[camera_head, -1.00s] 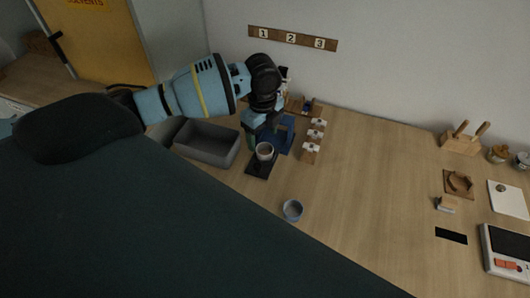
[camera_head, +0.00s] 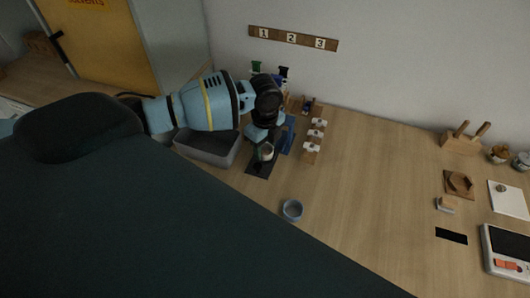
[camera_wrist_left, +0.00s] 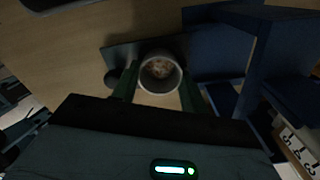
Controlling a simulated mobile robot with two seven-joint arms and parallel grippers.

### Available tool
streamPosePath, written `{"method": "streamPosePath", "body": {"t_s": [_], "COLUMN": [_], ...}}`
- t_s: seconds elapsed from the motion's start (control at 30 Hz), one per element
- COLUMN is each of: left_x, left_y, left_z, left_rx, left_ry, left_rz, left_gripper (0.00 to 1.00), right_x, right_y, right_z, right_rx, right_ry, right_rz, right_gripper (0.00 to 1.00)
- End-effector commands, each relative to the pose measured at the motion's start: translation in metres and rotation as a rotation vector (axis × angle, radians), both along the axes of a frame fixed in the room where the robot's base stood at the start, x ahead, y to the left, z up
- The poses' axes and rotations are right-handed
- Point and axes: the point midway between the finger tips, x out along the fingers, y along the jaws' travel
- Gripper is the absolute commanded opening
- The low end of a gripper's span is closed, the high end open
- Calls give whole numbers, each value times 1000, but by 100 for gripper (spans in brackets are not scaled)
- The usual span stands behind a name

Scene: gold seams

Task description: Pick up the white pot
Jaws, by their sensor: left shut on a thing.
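The small white pot (camera_head: 266,154) stands upright at the dark mat (camera_head: 258,170), left of the table's middle. My left gripper (camera_head: 264,147) reaches down to it from above and partly hides it. In the left wrist view the pot (camera_wrist_left: 160,84) shows from above, round and open, with pale brownish contents. The fingers of my left gripper (camera_wrist_left: 158,91) are shut on its two sides. I cannot tell whether the pot touches the mat. My right gripper is not in view.
A grey bin (camera_head: 208,148) stands just left of the pot, and a blue stand (camera_head: 288,135) just behind right. Small wooden blocks with white tops (camera_head: 313,141) line up further right. A grey-blue bowl (camera_head: 292,209) sits in front. The table's middle right is clear.

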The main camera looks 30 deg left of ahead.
Motion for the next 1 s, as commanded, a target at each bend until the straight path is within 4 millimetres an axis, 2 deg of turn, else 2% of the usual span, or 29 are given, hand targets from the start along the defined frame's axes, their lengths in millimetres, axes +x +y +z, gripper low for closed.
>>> {"method": "streamPosePath", "body": {"t_s": [0.07,0.43,0.57,0.7,1.0], "left_x": [0,0,1,1,-49], "left_y": [0,0,0,0,-9], "left_z": [0,5,16,36,41], "left_rx": [0,0,-1,-1,0], "left_ry": [0,-1,-3,-3,-1], "left_rz": [0,0,0,-1,-2], "left_gripper": [22,22,22,22,22], "right_x": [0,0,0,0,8], "right_y": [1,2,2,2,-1], "right_z": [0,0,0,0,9], "right_rx": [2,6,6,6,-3], "right_ry": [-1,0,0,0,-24], "right_rz": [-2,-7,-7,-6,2], "right_gripper": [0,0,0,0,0]}}
